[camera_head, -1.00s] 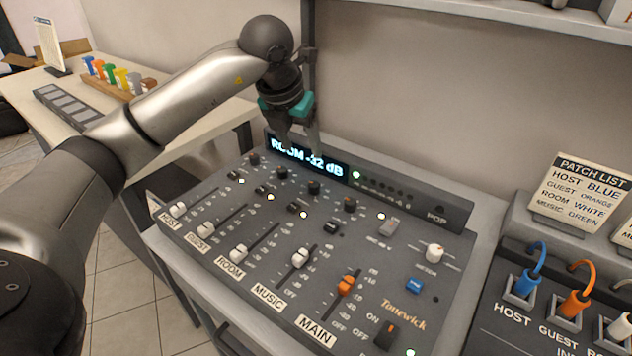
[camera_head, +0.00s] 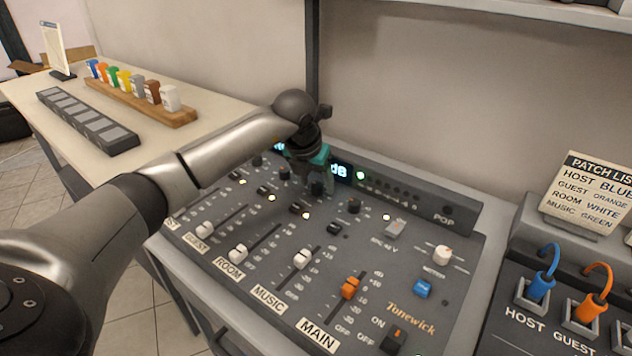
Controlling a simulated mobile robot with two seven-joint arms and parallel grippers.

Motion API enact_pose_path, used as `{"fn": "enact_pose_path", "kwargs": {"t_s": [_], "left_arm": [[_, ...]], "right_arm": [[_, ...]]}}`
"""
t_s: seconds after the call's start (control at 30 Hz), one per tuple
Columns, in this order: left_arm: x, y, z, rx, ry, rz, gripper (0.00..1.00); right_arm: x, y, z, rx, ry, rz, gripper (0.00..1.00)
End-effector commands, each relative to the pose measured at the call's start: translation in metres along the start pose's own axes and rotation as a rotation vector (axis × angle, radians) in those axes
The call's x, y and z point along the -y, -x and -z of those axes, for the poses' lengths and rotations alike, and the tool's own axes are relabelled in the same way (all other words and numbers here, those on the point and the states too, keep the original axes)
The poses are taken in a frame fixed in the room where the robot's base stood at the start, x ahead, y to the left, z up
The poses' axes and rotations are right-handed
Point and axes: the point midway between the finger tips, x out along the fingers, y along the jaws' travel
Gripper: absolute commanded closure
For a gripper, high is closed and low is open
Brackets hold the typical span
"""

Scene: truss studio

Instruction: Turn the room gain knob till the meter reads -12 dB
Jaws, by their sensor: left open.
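The mixing desk (camera_head: 262,300) has a row of dark gain knobs along its back. The knob at the head of the room column (camera_head: 317,188), third from the left, shows just beside my left gripper's fingers. My left gripper (camera_head: 309,184) is open and points down at this knob; I cannot tell whether the fingers touch it. The meter display (camera_head: 341,170) is mostly hidden behind the gripper; only "dB" reads clearly, so the number is not visible. The ROOM label (camera_head: 229,269) is at the desk's front. My right gripper is not in view.
The music column's knob (camera_head: 354,206) stands close on the right, other knobs on the left. Faders, including the orange main fader (camera_head: 350,288), stand nearer me. The patch panel (camera_head: 545,325) with plugged cables is at right. A side table (camera_head: 195,97) holds colored items.

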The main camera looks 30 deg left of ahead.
Motion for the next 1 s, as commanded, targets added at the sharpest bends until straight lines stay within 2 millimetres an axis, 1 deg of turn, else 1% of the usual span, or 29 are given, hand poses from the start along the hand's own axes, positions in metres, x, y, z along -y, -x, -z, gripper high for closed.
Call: {"fn": "enact_pose_path", "kwargs": {"t_s": [0.07, 0.1, 0.6, 0.67, 1.0], "left_arm": [[0.0002, 0.0001, 0.0000, 0.000, 0.000, 0.000, 0.36], [0.0003, 0.0002, 0.0000, 0.000, 0.000, 0.001, 0.38], [0.0004, 0.0006, -0.0001, 0.000, 0.000, 0.001, 0.94], [0.0004, 0.0006, -0.0001, 0.000, 0.000, 0.001, 1.00], [0.0002, 0.0008, -0.0002, 0.000, -0.005, 0.003, 1.00]], "right_arm": [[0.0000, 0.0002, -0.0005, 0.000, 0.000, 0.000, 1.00], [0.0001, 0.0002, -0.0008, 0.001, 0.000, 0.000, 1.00], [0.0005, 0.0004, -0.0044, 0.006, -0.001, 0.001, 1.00], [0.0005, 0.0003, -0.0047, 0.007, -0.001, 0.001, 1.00], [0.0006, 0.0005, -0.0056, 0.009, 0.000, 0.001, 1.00]]}}
